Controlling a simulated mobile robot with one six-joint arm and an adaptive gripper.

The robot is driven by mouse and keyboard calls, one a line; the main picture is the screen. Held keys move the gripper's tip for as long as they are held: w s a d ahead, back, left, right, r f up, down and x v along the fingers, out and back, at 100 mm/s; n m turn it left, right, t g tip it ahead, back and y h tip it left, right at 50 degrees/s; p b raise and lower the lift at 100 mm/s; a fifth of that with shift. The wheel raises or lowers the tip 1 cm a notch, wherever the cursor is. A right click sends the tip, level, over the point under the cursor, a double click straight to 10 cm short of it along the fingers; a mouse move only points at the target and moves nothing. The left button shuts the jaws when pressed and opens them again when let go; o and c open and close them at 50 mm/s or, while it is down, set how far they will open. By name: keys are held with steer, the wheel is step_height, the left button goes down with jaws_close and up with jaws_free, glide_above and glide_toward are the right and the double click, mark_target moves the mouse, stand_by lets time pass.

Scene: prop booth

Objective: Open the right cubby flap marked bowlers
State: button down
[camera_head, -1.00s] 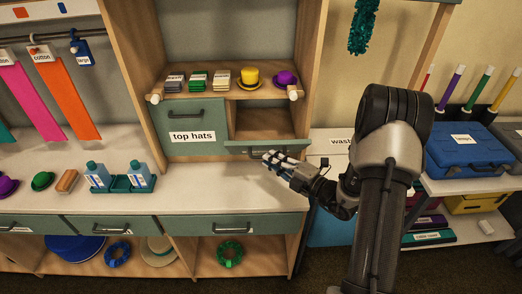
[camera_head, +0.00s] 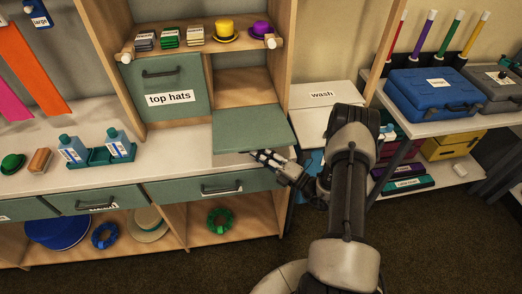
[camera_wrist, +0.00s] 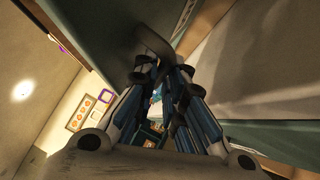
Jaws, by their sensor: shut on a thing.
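The right cubby flap (camera_head: 250,130) is a green panel hinged along its lower edge. My gripper (camera_head: 268,157) is at the flap's front edge, shut on the flap's handle. The handle is hidden in the head view; in the wrist view the dark handle (camera_wrist: 152,42) shows between the fingers, against the green panel.
The closed left flap (camera_head: 165,88) reads top hats. Bottles in a teal tray (camera_head: 108,155) stand on the counter at left.

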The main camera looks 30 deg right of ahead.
steer(key=shift+w+d, duration=0.2)
steer(key=shift+w, duration=0.1)
steer(key=c, duration=1.9)
jaws_free()
steer(key=shift+w+f, duration=0.2)
steer(key=shift+w, duration=0.05)
steer(key=shift+o, duration=1.2)
steer(key=shift+s+a, duration=0.1)
steer(key=shift+s, duration=0.05)
steer(key=shift+s, duration=0.15)
steer(key=v, duration=1.2)
